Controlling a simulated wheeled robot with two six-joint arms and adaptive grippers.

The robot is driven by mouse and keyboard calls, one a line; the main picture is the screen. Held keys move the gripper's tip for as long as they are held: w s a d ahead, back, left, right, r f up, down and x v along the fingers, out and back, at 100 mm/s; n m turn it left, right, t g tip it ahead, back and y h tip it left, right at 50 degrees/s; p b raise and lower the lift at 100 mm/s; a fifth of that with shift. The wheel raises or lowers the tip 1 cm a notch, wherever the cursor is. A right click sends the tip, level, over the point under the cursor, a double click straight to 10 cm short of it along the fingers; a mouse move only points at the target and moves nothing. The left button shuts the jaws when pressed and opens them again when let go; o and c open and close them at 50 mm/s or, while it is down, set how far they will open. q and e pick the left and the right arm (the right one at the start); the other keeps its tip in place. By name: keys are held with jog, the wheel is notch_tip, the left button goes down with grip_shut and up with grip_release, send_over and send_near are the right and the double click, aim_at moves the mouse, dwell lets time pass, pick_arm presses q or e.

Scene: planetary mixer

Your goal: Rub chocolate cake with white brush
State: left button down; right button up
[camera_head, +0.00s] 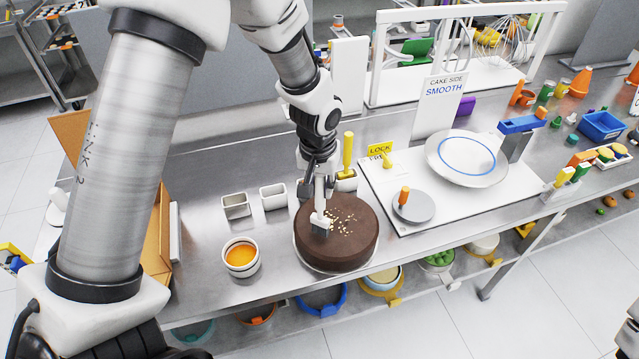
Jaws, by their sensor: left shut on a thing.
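The chocolate cake (345,245) is a round dark brown cake on a thin pale base near the front edge of the steel table. Light crumbs or flakes lie on the middle of its top. My left gripper (322,192) is above the cake's left part, pointing down and shut on the white brush (321,219). The brush is held upright, its head at the cake's top left; whether it touches the surface is hard to tell. My right gripper is not in view.
A bowl of orange liquid (241,257) stands left of the cake. A yellow-handled tool (348,152) stands behind the cake.

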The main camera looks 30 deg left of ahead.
pick_arm(q)
jog(key=shift+s+a+r+p, duration=0.3)
jog(key=shift+r+p, duration=0.25)
jog(key=shift+p, duration=0.35)
jog(key=shift+w+d+r+p, duration=0.15)
jog(key=shift+w+r+p, duration=0.05)
jog(key=shift+r+p, duration=0.3)
jog(key=shift+w+d+r+p, duration=0.1)
jog(key=shift+w+r+p, duration=0.05)
jog(key=shift+r+p, duration=0.95)
jog(key=shift+r, duration=0.15)
jog(key=shift+s+a+r, duration=0.15)
jog(key=shift+s+r, duration=0.1)
jog(key=shift+r, duration=0.6)
jog(key=shift+w+r, duration=0.1)
jog(key=shift+w, duration=0.05)
